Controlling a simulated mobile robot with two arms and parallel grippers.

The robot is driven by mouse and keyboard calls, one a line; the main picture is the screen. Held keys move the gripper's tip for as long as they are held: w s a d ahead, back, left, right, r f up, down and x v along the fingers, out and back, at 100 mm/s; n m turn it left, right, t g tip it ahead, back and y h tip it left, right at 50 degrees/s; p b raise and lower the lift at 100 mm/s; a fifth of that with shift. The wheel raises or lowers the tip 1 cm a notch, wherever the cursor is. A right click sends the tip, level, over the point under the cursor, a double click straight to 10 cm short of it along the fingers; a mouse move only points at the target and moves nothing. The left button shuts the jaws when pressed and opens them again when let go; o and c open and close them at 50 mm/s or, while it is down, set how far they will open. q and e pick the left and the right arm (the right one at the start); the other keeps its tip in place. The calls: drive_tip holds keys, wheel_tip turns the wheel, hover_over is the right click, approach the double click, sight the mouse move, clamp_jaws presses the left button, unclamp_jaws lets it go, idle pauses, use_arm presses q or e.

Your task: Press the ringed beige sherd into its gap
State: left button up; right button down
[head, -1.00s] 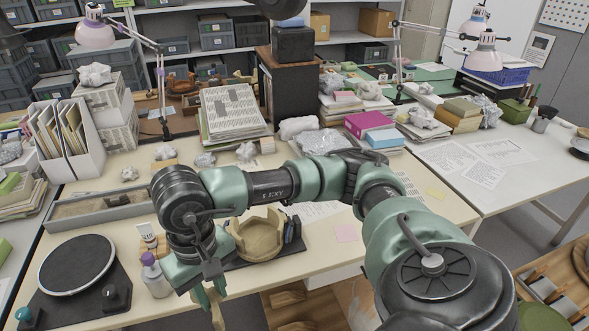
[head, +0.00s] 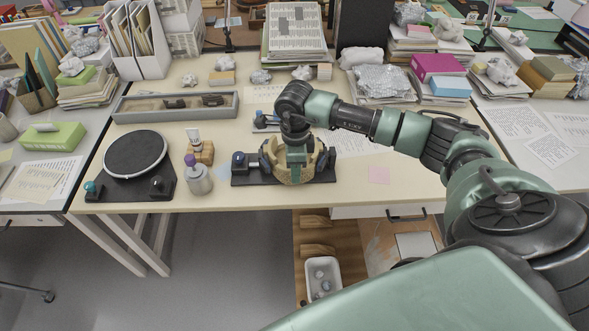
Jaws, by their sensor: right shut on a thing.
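The beige bowl (head: 276,174), built up from sherds, sits in a black clamp stand (head: 246,179) near the front edge of the table. My right gripper (head: 297,172) points down at the bowl, overlapping its near middle in the head view. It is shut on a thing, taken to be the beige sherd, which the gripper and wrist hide. I cannot tell whether the sherd touches the gap's edges, and the gap itself is covered. No ring mark shows. My left gripper is not in view.
A grey tray (head: 140,109) lies behind.

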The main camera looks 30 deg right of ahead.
drive_tip(key=shift+w+f+b, duration=0.4)
drive_tip(key=shift+f, duration=0.15)
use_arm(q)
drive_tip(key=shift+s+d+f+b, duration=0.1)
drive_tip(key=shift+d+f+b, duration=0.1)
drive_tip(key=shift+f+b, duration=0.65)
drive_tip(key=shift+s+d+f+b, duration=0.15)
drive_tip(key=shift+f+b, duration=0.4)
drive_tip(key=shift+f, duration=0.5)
use_arm(e)
drive_tip(key=shift+w+d+f, duration=0.35)
drive_tip(key=shift+w+d, duration=0.1)
drive_tip(key=shift+w, duration=0.2)
drive_tip(key=shift+w+d+f, duration=0.35)
drive_tip(key=shift+w+d, duration=0.1)
drive_tip(key=shift+w, duration=0.15)
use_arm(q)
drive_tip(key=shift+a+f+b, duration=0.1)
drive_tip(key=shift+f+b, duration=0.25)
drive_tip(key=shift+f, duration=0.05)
use_arm(e)
drive_tip(key=shift+w+d, duration=0.15)
drive_tip(key=shift+w, duration=0.15)
use_arm(q)
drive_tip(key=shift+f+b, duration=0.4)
drive_tip(key=shift+b, duration=0.05)
use_arm(e)
drive_tip(key=shift+f, duration=0.4)
